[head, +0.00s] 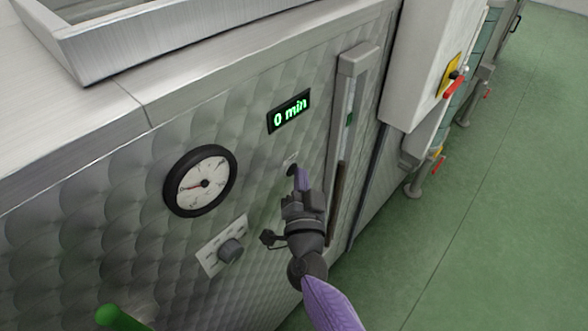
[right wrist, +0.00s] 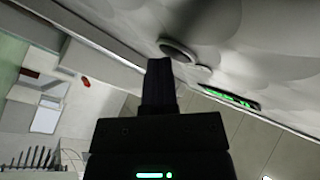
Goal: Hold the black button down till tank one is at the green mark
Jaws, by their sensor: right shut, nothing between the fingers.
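The black button (head: 291,170) is a small dark disc on the quilted steel panel, under a small label. It also shows in the right wrist view (right wrist: 178,50). My right gripper (head: 300,174) is shut and empty, its fingertips right beside the button; I cannot tell if they touch it. In the right wrist view its fingers (right wrist: 159,68) point at the panel just next to the button. The sight gauge (head: 358,62) stands right of it, with a green mark (head: 349,119). The dark column (head: 337,195) in it tops out below that mark. My left gripper is out of view.
A display (head: 289,111) reads "0 min". A round dial (head: 200,181) and a knob (head: 231,250) are left of my right gripper. A green rounded bar (head: 122,318) juts in at lower left. A box with a red-handled switch (head: 454,86) stands right; green floor (head: 490,240) is clear.

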